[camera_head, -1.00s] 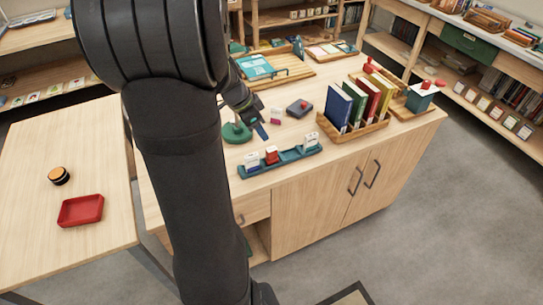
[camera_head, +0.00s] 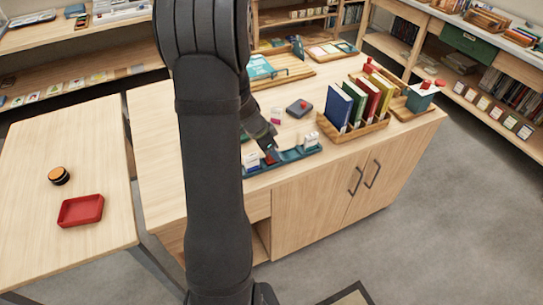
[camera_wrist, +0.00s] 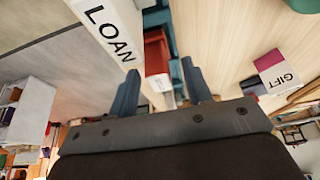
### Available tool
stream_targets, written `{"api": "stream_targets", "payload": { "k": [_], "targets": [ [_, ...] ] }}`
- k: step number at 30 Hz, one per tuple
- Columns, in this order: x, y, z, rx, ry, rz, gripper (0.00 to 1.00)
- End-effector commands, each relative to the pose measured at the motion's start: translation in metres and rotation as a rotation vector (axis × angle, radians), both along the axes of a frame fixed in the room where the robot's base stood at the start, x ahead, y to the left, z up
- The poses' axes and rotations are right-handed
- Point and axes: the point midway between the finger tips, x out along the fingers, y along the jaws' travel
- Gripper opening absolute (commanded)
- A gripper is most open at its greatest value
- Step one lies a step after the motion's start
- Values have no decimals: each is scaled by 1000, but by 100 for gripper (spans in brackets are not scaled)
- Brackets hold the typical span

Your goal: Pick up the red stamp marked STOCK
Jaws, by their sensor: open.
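The red stamp (camera_head: 270,159) stands in a teal tray (camera_head: 285,160) near the front edge of the cabinet top. It also shows in the wrist view (camera_wrist: 156,52), with a pale part toward my gripper; its marking cannot be read. My gripper (camera_wrist: 160,88) is open, its two fingers apart, with the red stamp lying between them in the picture and nothing held. In the head view my gripper (camera_head: 270,148) is right at the stamp and partly covers it. A white stamp marked LOAN (camera_wrist: 110,28) is close by the left finger.
Another white stamp (camera_head: 310,141) stands at the tray's right end. A stamp marked GIFT (camera_wrist: 279,72) lies apart from the tray. A dark pad (camera_head: 299,108) and a wooden book rack (camera_head: 355,133) are behind and to the right.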

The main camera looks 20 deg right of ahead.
Motion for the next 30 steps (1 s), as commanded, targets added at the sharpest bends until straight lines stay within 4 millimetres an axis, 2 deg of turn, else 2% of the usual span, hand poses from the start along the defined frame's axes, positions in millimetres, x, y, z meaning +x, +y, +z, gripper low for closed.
{"api": "stream_targets", "payload": {
  "k": [8,15,25,30],
  "targets": [
    [0,-1,-3,0,-1,0,45],
    [0,-1,-2,0,-1,0,0],
    [0,-1,0,0,-1,0,0],
    [1,-1,12,-1,-4,-1,0]
  ]
}}
